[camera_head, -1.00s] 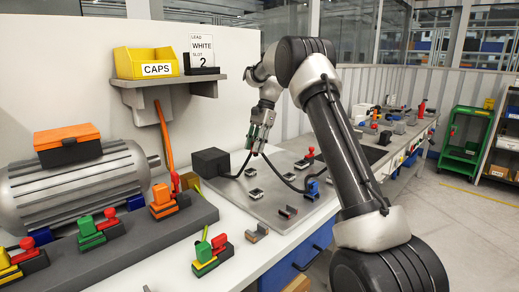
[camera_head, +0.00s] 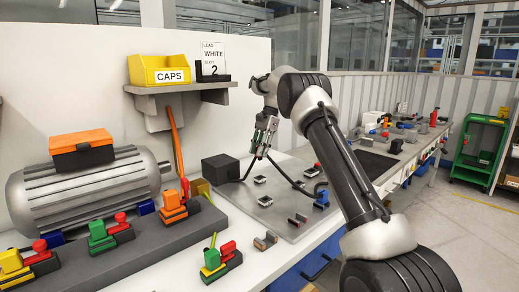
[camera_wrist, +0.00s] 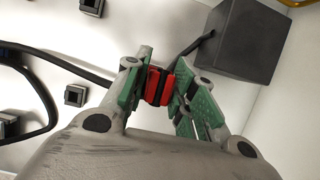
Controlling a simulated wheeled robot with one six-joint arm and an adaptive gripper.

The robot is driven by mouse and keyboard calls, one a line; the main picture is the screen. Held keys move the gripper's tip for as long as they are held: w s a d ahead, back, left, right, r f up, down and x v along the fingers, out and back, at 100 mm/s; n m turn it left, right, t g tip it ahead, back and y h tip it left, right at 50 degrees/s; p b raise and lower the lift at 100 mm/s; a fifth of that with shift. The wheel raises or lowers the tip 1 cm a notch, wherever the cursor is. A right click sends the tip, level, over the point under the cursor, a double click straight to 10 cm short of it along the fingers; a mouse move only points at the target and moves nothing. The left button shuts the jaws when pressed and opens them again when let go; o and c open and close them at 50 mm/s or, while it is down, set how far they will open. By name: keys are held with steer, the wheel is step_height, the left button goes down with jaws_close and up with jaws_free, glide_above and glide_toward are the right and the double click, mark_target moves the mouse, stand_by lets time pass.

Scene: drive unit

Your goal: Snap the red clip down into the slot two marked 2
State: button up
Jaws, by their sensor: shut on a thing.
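My gripper (camera_wrist: 160,86) is shut on a red clip (camera_wrist: 158,87), which sits between the green finger pads in the wrist view. In the head view my gripper (camera_head: 261,150) hangs above the grey plate (camera_head: 240,200), near the end of a black cable; the held clip is too small to make out there. Small slotted holders stand on the plate, one (camera_head: 260,180) below my gripper and another (camera_head: 265,201) nearer. I cannot read a 2 on any holder. A sign (camera_head: 213,58) on the shelf reads LEAD WHITE SLOT 2.
A black box (camera_head: 220,168) with a cable stands left of my gripper; it also shows in the wrist view (camera_wrist: 240,42). Loose cables curve over the plate. A ribbed motor (camera_head: 85,190), a grey rail (camera_head: 140,240) with coloured clips and a yellow CAPS bin (camera_head: 160,72) are left.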

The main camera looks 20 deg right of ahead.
mark_target(257, 178)
steer(key=shift+f, duration=1.8)
steer(key=shift+f, duration=1.4)
steer(key=shift+f, duration=0.2)
steer(key=shift+f, duration=1.15)
